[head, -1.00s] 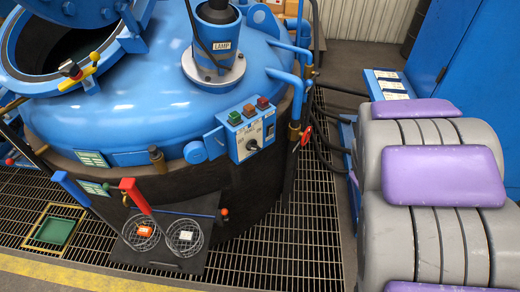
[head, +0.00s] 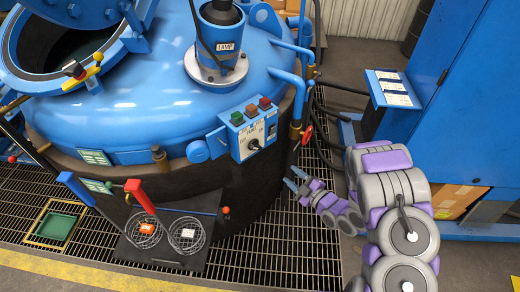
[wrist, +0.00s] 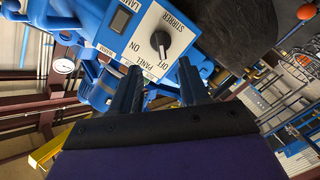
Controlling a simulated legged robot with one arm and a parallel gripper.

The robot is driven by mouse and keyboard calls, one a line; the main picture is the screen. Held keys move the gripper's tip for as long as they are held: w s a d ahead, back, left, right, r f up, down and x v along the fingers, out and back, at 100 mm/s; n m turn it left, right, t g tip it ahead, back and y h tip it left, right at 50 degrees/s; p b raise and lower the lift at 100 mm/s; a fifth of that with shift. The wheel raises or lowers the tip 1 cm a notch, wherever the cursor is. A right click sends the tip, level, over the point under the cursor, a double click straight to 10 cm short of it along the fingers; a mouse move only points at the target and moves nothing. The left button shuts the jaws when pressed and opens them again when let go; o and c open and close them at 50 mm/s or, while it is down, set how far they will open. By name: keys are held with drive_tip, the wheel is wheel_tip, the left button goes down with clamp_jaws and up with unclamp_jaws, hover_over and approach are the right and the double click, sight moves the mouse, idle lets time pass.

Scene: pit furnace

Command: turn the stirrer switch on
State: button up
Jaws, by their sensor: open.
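The stirrer switch is a black rotary knob (head: 254,144) on the white face of a blue control box (head: 228,128) at the furnace's front right. In the wrist view the knob (wrist: 160,41) is at upper centre, with STIRRER, ON and OFF printed around it. Its pointer appears to face the OFF label. My gripper (head: 293,178) is to the right of the box and lower in the head view. In the wrist view my gripper (wrist: 162,78) is open and empty, its two dark fingers reaching towards the panel, apart from the knob.
A red valve wheel (head: 307,135) and blue pipes (head: 290,75) stand close to my gripper. A blue stand with labels (head: 392,88) and a cabinet (head: 460,120) are to the right. Grating (head: 295,230) lies below.

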drive_tip(key=s+a+y, duration=0.1)
drive_tip(key=a, duration=0.1)
drive_tip(key=b, duration=0.3)
approach(258, 150)
drive_tip(key=shift+t, duration=0.3)
drive_tip(key=x, duration=0.9)
drive_tip(key=shift+s, duration=0.1)
drive_tip(key=shift+a, duration=0.25)
drive_tip(key=shift+c, duration=0.2)
drive_tip(key=shift+d, duration=0.1)
clamp_jaws()
